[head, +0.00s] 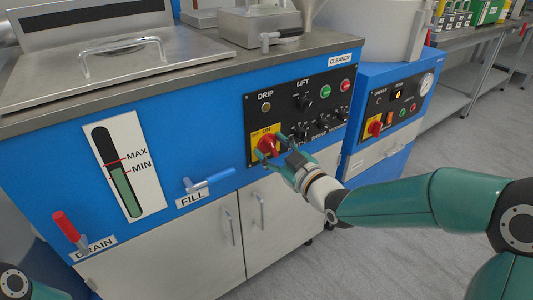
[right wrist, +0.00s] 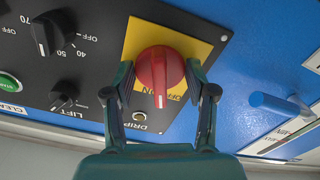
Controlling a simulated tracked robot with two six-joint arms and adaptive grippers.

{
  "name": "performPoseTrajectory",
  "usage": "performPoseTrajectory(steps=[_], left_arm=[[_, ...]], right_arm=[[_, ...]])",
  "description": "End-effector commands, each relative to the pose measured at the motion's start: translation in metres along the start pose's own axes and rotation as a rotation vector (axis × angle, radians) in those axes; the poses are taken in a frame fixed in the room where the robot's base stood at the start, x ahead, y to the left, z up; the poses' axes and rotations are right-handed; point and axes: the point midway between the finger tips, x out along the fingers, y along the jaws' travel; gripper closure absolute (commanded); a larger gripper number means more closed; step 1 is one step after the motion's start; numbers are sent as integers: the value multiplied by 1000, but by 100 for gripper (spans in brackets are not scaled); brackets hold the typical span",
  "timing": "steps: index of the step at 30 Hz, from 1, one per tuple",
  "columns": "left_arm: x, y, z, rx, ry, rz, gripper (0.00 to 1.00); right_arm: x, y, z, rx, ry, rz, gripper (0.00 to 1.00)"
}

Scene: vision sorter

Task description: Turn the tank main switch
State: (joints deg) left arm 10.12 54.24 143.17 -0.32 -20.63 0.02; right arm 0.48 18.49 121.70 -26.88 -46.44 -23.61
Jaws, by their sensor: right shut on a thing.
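The tank main switch (head: 267,145) is a red rotary knob on a yellow plate (head: 257,139) marked ON, at the lower left of the black control panel. In the right wrist view the red knob (right wrist: 160,70) sits between the fingertips, with its plate (right wrist: 203,48) behind it. My right gripper (head: 268,153) reaches in from the right and is shut on the knob, its green fingers at either side. It fills the lower middle of the right wrist view (right wrist: 160,85). Part of the plate's lettering is hidden. Of my left gripper nothing clear shows.
The black panel (head: 318,88) also carries LIFT knobs and green and red buttons. A blue FILL lever (head: 208,184) and a red-handled DRAIN lever (head: 66,226) stick out below. A level gauge (head: 125,166) is at left.

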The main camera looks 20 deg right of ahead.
Motion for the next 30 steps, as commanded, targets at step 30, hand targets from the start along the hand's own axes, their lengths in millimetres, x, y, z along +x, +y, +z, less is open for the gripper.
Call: performPoseTrajectory(steps=[30], left_arm=[[51, -18, 0, 0, 0, 0, 60]], right_arm=[[0, -7, 3, -438, 2, -14, 75]])
